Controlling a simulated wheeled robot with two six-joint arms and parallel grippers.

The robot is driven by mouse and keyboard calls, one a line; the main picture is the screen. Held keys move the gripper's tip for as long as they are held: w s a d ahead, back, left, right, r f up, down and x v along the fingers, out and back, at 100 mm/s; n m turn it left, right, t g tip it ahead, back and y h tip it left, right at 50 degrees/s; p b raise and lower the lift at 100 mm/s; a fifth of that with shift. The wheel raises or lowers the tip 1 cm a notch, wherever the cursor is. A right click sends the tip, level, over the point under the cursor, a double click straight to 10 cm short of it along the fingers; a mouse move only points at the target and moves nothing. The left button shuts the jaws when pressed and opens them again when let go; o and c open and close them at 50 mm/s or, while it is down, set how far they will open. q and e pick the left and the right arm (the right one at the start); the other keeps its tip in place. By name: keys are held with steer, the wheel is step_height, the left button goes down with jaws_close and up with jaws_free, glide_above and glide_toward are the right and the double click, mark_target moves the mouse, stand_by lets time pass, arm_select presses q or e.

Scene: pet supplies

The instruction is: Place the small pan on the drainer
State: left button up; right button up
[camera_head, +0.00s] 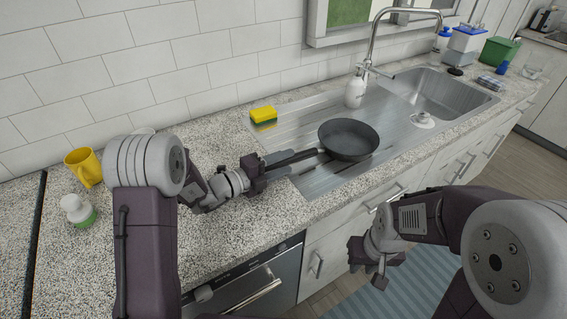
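The small dark pan (348,140) is over the ribbed metal drainer (318,184), left of the sink basin. It looks level; I cannot tell whether its base touches the drainer. Its handle points left toward my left gripper (280,165), at the drainer's left edge. The dark fingers lie along the handle end, and handle and fingers are hard to tell apart, so I cannot tell whether they grip it. My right gripper (370,268) is in front of the cabinets, below counter height, away from the pan. Its fingers are apart and empty.
A yellow-green sponge (263,115) lies at the drainer's back left. A white soap bottle (355,91) and the tap (372,50) stand behind the pan. A yellow mug (84,167) and a white-green bottle (77,210) stand on the left counter. The drainer's front left is bare.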

arm_select(q)
steer(key=shift+r, duration=0.25)
steer(key=p+v, duration=0.1)
steer(key=v, duration=1.1)
steer(key=shift+s+f, duration=0.1)
steer(key=shift+f, duration=0.05)
